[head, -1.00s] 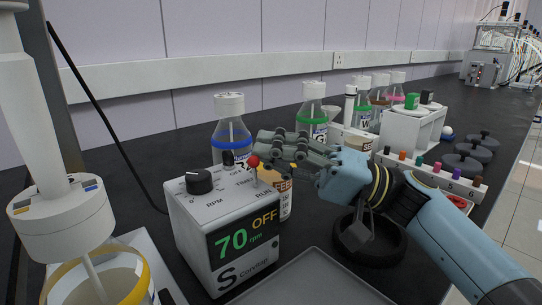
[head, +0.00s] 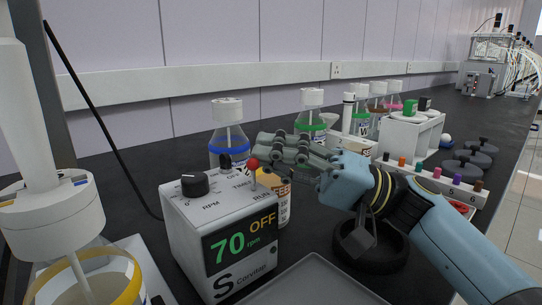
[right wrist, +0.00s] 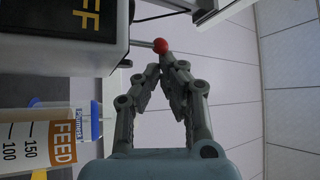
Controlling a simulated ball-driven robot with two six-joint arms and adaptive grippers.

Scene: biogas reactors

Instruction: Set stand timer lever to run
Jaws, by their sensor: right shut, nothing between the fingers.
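The stand controller (head: 222,232) is a white box with a black display reading 70 rpm and OFF. On its top is the timer lever, a thin metal stick with a red ball (head: 253,163), near the labels TIMER, OFF and RUN. My right gripper (head: 266,152) is shut and empty, just beside the red ball in the head view. In the right wrist view the closed fingertips (right wrist: 163,62) lie just below the red ball (right wrist: 160,45); I cannot tell whether they touch it. My left gripper is not in view.
A black knob (head: 195,184) sits on the box's top. An orange-labelled FEED bottle (right wrist: 40,140) stands behind the box. A blue-ringed bottle (head: 228,140) is farther back. A grey tray (head: 315,280) lies at the front; a vessel with a yellow rim (head: 130,290) is at left.

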